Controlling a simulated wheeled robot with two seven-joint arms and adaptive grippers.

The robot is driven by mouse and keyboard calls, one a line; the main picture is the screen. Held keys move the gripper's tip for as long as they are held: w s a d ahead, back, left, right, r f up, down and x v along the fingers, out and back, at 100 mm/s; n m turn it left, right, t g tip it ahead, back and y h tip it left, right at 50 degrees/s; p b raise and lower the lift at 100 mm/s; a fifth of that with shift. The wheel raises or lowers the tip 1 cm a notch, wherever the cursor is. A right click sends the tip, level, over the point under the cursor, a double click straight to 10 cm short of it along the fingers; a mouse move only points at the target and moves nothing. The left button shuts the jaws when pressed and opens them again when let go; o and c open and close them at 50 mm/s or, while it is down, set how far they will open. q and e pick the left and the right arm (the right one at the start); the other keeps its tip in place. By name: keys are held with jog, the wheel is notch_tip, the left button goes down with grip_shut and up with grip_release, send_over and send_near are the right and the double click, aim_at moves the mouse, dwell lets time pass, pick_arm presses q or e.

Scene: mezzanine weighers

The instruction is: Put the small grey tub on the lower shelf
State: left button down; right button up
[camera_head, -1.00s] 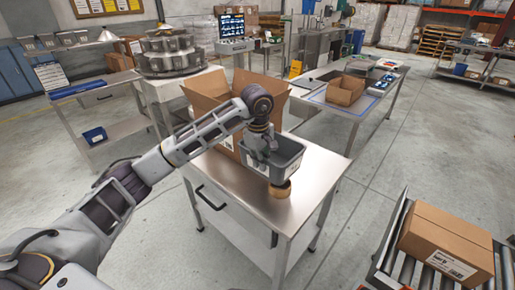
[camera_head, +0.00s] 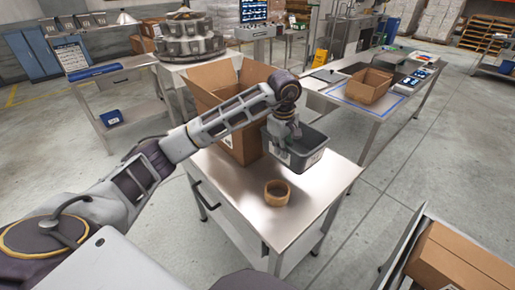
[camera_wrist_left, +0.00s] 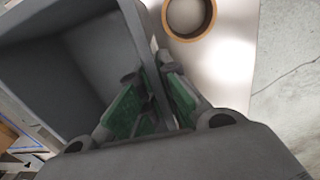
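The small grey tub (camera_head: 306,155) is upright over the far right part of the steel table, next to an open cardboard box. My left gripper (camera_head: 284,146) is shut on the tub's near wall. In the left wrist view, the green-padded fingers (camera_wrist_left: 153,95) sit on either side of the wall of the tub (camera_wrist_left: 90,60), whose visible inside is empty. The tub seems raised off the tabletop, but its underside is hidden. A lower shelf (camera_head: 296,258) shows partly under the steel table (camera_head: 238,190). My right gripper is out of view.
A tape roll (camera_head: 277,192) lies on the tabletop in front of the tub. The open cardboard box (camera_head: 238,135) stands left of it. A closed carton (camera_head: 460,262) is at the lower right. A bench at left has a blue bin (camera_head: 111,118) on its lower shelf.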

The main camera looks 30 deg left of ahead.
aim_at(281, 162)
pick_arm(q)
jog(key=shift+s, duration=0.1)
jog(key=shift+f, duration=0.3)
notch_tip(281, 162, down, 4)
jog(key=shift+r, duration=0.1)
jog(key=shift+f, duration=0.85)
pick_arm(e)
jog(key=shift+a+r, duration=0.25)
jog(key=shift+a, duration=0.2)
